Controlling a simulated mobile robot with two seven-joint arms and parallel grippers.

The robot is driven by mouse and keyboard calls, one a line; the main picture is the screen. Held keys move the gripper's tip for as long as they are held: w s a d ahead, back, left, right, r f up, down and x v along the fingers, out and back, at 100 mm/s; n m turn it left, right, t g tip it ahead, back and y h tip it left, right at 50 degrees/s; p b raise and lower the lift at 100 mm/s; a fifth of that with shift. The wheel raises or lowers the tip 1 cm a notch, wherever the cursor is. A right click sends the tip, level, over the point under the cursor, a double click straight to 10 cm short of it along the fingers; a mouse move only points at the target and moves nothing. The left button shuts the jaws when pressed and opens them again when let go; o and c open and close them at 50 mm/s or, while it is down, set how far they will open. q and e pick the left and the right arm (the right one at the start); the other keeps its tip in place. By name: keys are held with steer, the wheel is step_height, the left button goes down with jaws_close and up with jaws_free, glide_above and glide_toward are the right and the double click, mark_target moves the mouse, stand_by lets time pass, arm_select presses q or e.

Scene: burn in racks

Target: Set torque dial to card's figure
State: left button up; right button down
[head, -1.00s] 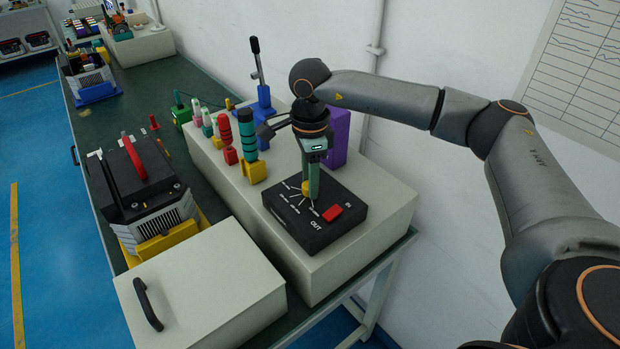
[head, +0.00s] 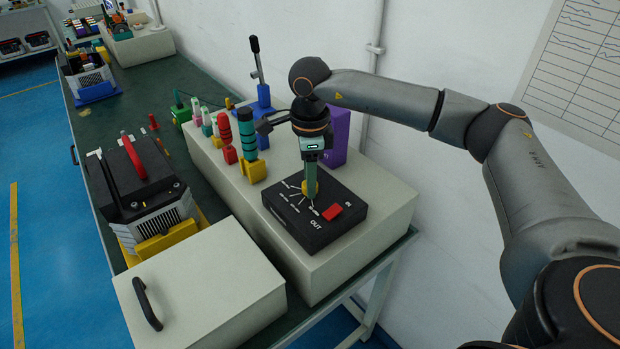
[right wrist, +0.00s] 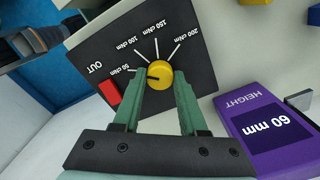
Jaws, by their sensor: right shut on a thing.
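A black torque box (head: 322,235) lies on the beige plinth, with a yellow dial (head: 311,188) on its top. The right wrist view shows the dial (right wrist: 159,75) inside a fan of white lines marked 50, 100, 150 and 200 cNm. The dial's dark pointer mark points left, close to the 50 cNm line. My right gripper (head: 312,183) points down onto the dial; in the wrist view its green fingers (right wrist: 158,88) are shut on the dial's sides. I cannot make out a card with a torque figure. My left gripper is out of view.
A red button (head: 332,212) sits on the box. A purple block (right wrist: 262,130) reading "HEIGHT 60 mm" stands beside it. Colored-handled tools (head: 247,135) and a blue lever stand (head: 264,105) are behind. A lidded beige box (head: 215,285) is in front left.

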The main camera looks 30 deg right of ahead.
steer(key=m, duration=0.5)
steer(key=shift+m, duration=0.3)
stand_by(0.5)
steer(key=shift+c, duration=2.2)
jaws_free()
step_height(320, 180, up, 13)
steer(key=shift+f+b, duration=0.15)
steer(key=shift+b, duration=0.3)
steer(key=shift+f, duration=0.1)
